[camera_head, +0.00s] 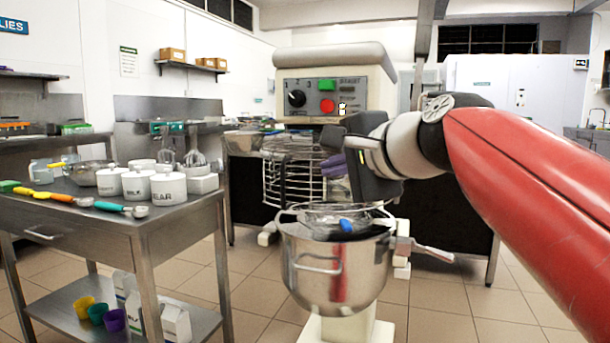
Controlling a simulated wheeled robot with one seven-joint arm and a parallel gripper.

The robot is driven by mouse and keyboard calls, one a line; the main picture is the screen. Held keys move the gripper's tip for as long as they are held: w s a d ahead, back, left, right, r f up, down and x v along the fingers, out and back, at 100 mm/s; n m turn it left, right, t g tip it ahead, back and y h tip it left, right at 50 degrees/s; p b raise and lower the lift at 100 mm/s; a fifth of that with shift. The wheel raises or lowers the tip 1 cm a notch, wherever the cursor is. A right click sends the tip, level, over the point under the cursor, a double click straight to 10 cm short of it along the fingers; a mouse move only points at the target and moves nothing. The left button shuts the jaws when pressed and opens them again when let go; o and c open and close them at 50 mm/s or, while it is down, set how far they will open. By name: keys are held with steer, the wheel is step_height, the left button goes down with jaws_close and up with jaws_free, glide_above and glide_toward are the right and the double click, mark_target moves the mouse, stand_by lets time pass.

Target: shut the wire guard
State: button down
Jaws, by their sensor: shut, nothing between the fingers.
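The wire guard (285,182) is a curved cage of metal bars. It hangs below the mixer head (330,90) and stands out to the left, above the bowl. Its right part is hidden behind my gripper (333,150). My gripper is shut and empty at the guard's right side; I cannot tell whether it touches the bars. The steel mixer bowl (310,268) sits below, with the whisk wires and something blue showing at its rim. The control panel (350,92) has a black knob, a green button and a red button.
A steel table (150,232) at left holds white canisters (168,188), bowls and measuring spoons. A lever (430,250) sticks out at the bowl's right. A dark-fronted counter (440,225) stands behind the mixer. Tiled floor is clear at front right.

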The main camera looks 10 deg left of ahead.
mark_target(284, 174)
steer(key=x, duration=0.4)
steer(key=r+p+x, duration=0.1)
steer(key=x, duration=0.4)
steer(key=p+x, duration=0.1)
steer(key=x, duration=0.3)
steer(key=shift+w+a, duration=0.3)
steer(key=shift+a, duration=0.15)
